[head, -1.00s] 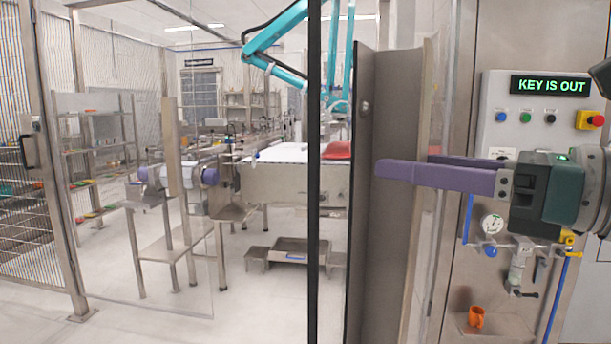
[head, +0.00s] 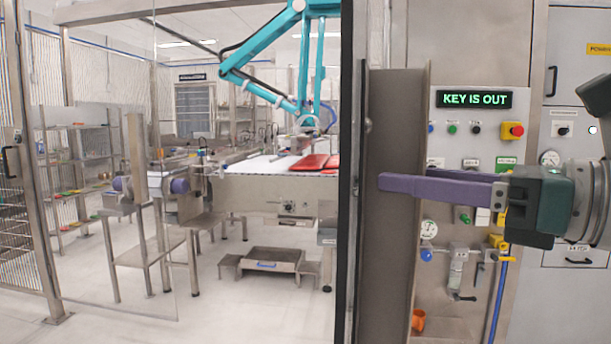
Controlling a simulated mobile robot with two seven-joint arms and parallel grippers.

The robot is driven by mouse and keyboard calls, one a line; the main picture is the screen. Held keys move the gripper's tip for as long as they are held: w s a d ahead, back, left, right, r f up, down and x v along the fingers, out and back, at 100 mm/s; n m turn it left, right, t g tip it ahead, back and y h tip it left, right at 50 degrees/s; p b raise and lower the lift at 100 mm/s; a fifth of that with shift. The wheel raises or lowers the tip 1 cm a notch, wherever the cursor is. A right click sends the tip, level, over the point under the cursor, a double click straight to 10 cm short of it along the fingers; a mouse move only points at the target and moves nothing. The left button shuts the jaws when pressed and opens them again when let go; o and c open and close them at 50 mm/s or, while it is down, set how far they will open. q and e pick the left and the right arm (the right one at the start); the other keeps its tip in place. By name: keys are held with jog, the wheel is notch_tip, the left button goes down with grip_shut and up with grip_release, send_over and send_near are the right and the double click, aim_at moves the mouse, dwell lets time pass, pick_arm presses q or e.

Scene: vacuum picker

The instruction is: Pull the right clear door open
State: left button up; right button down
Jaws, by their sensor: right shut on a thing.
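The right clear door stands edge-on to me right of centre. I see its black edge strip (head: 349,200) and its tall grey steel upright (head: 390,260); its clear pane barely shows at this angle. My right gripper (head: 402,183) comes in from the right with purple fingers and is shut on the door's steel upright. The near finger lies across the front of the upright; the far finger is mostly hidden behind it. The left clear door (head: 115,250) stands at the left. My left gripper is not in view.
A control panel (head: 475,125) reading "KEY IS OUT" stands behind my right gripper.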

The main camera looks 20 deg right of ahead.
jog(key=shift+c, duration=1.1)
grip_release()
jog(key=shift+s, duration=0.1)
jog(key=b+v, duration=0.2)
jog(key=v, duration=0.7)
jog(key=shift+s+d+b, duration=0.15)
jog(key=shift+s+b, duration=0.15)
